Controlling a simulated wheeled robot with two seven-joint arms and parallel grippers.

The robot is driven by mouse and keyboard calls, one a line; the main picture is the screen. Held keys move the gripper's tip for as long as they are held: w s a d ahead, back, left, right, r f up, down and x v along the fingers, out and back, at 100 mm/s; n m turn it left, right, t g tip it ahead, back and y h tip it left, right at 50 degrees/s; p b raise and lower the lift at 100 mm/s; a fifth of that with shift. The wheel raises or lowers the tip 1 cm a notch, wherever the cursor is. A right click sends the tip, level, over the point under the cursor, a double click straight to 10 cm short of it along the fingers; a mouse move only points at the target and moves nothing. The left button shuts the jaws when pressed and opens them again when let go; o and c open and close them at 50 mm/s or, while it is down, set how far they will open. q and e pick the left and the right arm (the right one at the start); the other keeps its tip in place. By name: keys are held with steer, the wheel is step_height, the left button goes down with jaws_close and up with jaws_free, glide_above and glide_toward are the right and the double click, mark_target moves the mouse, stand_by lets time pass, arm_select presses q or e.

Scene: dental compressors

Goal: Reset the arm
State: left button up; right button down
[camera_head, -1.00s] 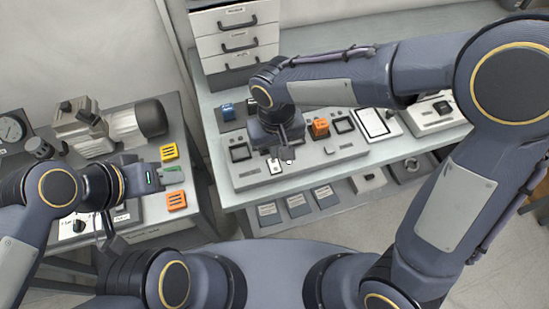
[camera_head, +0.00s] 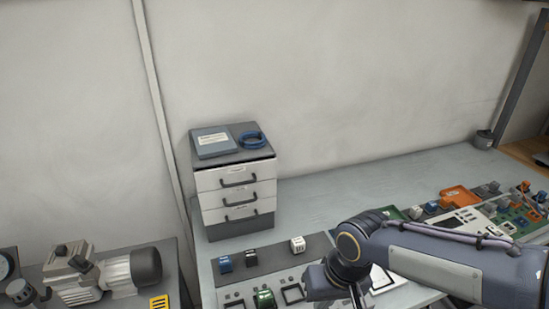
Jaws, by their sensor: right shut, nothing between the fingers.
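My right arm (camera_head: 440,262) comes in from the lower right, over the workbench. Its dark wrist (camera_head: 352,245) bends down to my right gripper (camera_head: 358,301), which is at the bottom edge, shut and empty. The gripper is over the right part of a control panel with square frames (camera_head: 292,294), partly cut off by the picture's edge. My left arm and gripper are out of view.
A white drawer unit (camera_head: 237,202) stands at the back with a blue ring (camera_head: 251,139) on top. Blue blocks, a white block (camera_head: 297,245) and a green piece (camera_head: 265,299) are near the panel. A compressor (camera_head: 105,278) is at left. Electronics boards (camera_head: 505,212) crowd the right.

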steer(key=s+d+r+m+t+y, duration=0.1)
steer(key=s+d+r+m+t, duration=0.2)
steer(key=s+d, duration=0.7)
steer(key=shift+s+d+t+y, duration=0.25)
steer(key=shift+d+t+y, duration=0.25)
steer(key=shift+t, duration=0.4)
